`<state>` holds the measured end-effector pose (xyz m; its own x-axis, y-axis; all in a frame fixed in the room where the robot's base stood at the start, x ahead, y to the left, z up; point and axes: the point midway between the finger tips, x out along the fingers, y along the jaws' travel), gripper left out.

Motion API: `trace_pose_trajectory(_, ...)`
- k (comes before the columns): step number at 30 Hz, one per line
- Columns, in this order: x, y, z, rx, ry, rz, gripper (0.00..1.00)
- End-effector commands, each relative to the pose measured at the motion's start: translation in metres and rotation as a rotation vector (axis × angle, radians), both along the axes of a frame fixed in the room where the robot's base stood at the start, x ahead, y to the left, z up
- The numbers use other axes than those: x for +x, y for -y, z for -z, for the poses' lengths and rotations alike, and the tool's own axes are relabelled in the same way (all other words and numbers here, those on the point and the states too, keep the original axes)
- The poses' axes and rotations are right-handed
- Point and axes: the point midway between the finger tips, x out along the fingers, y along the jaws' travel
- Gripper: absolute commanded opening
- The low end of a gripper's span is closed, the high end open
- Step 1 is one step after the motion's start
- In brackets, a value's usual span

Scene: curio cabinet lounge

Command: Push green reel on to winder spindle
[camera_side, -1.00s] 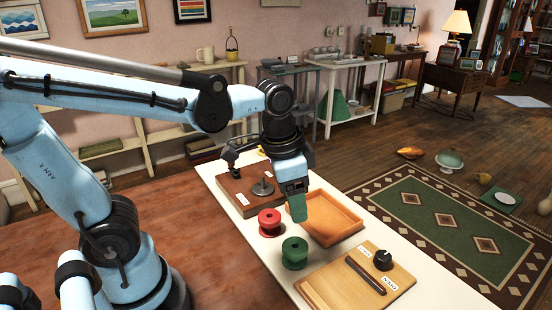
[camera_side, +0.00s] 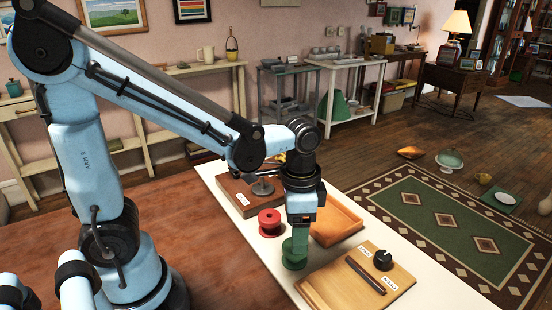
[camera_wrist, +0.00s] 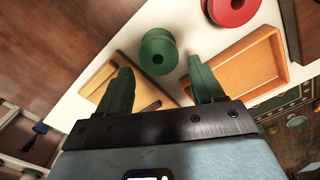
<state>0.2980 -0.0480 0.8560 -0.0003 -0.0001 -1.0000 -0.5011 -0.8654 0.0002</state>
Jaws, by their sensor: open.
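The green reel (camera_side: 293,262) stands upright on the white tabletop, its centre hole facing up in the wrist view (camera_wrist: 158,54). My gripper (camera_side: 299,226) points down over the reel, and its green fingers partly cover it in the side view. In the wrist view my gripper (camera_wrist: 160,72) is open, with the reel ahead of the gap between the fingertips and nothing held. The winder seems to be the brown wooden block (camera_side: 232,190) with a grey disc and short post (camera_side: 262,188), behind the red reel; my wrist hides part of it.
A red reel (camera_side: 269,226) stands close behind the green one. An orange-brown open tray (camera_side: 340,228) lies to its right. A light wooden board (camera_side: 335,290) with a black knob (camera_side: 383,260) and a dark bar (camera_side: 366,276) lies in front.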

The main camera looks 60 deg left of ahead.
Motion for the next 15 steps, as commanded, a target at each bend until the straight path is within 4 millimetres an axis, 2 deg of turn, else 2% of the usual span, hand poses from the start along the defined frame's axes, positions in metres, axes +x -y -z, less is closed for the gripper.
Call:
trace_pose_trajectory(5,0.0,0.0,0.006,0.0,0.0,0.0,0.67)
trace_pose_trajectory(15,-0.003,0.001,0.041,0.0,0.0,0.0,0.67)
